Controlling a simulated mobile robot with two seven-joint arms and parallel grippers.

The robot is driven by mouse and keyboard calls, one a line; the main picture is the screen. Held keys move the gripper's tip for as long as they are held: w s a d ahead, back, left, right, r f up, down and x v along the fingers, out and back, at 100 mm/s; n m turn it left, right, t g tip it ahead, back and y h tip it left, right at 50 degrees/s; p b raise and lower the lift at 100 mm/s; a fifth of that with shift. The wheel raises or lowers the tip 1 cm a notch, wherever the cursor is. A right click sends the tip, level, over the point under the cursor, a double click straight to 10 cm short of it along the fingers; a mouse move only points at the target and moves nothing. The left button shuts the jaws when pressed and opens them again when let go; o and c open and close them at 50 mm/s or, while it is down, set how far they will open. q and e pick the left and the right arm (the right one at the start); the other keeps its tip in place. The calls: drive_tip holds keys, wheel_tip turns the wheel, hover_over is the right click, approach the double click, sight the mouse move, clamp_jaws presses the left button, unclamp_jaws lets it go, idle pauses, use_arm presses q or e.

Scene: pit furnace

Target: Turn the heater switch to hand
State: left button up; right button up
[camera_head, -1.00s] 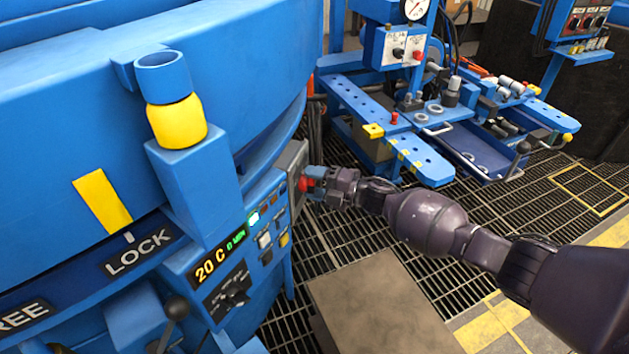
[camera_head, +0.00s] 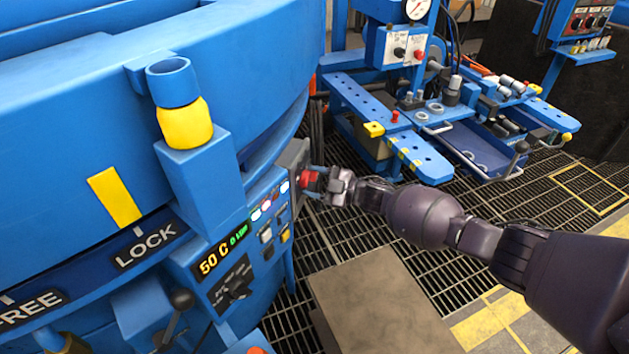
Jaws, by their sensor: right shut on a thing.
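A red handle (camera_head: 308,180) sits on a grey box (camera_head: 292,160) at the panel's right end. My right gripper (camera_head: 316,180) is shut on this red handle, reaching in from the right. Its fingers partly hide the handle. It is well apart from the black switch. My left gripper is not in view.
Small lamps (camera_head: 267,204) and buttons (camera_head: 265,236) sit between the display and the grey box. A black-knobbed lever (camera_head: 182,299) stands by the LOCK label (camera_head: 146,247). A blue post with a yellow collar (camera_head: 185,123) rises above the panel. A blue workbench (camera_head: 350,100) stands behind my right arm.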

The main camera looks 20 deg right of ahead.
idle(0.6)
drive_tip(key=o, duration=0.9)
drive_tip(key=shift+s, duration=0.1)
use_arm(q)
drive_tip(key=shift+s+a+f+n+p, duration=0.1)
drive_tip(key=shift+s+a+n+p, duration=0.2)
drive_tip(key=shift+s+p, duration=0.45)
use_arm(e)
drive_tip(key=shift+v, duration=5.4)
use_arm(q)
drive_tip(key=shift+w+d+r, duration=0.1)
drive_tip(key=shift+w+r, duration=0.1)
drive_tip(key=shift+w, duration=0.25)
